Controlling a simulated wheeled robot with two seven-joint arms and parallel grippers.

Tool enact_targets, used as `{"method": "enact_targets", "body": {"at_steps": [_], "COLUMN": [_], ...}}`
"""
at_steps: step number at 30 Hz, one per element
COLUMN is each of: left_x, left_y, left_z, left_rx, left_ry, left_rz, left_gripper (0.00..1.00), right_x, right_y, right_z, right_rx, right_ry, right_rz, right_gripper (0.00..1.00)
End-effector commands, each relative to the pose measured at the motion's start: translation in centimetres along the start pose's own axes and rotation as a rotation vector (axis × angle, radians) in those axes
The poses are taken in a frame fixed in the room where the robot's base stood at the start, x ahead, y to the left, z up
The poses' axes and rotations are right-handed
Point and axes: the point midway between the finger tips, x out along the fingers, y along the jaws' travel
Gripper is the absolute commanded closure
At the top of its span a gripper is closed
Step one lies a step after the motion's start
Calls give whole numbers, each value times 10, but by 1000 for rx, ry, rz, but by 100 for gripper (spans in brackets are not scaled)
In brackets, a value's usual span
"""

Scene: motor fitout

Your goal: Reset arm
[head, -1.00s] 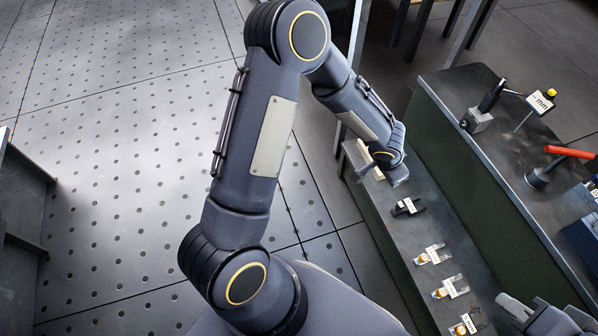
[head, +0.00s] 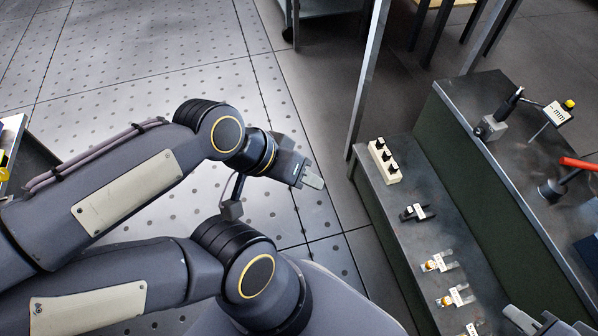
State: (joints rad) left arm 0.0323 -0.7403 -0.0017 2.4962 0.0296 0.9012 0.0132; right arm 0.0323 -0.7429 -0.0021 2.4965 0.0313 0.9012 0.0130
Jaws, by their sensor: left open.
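My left gripper (head: 310,178) is open and empty, at the end of my folded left arm. It hangs over the perforated floor, left of the green bench (head: 430,165) and apart from it. My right gripper (head: 522,319) shows only in part at the bottom right edge, near the bench. Its jaws cannot be made out.
A pale block with black knobs (head: 385,160) stands at the bench's far end. A black clamp-like part (head: 417,212) and several labelled clear parts (head: 440,262) lie nearer. The raised shelf holds a gauge stand (head: 492,127) and a red-handled tool (head: 578,163). A metal post (head: 368,80) stands behind.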

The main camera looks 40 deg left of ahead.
Motion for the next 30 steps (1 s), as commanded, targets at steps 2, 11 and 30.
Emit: {"method": "enact_targets", "body": {"at_steps": [2,11,30], "left_x": [0,-6,-191], "left_y": [0,3,87], "left_z": [1,-3,-96], "left_rx": [-2,-1,-1], "left_ry": [1,2,2], "left_rz": [4,2,2], "left_gripper": [56,56,56], "right_x": [0,-6,-190], "right_y": [0,-2,-87], "right_z": [0,-3,-96], "right_rx": [0,0,0], "right_ry": [0,0,0], "right_rz": [0,0,0], "right_gripper": [77,77,77]}}
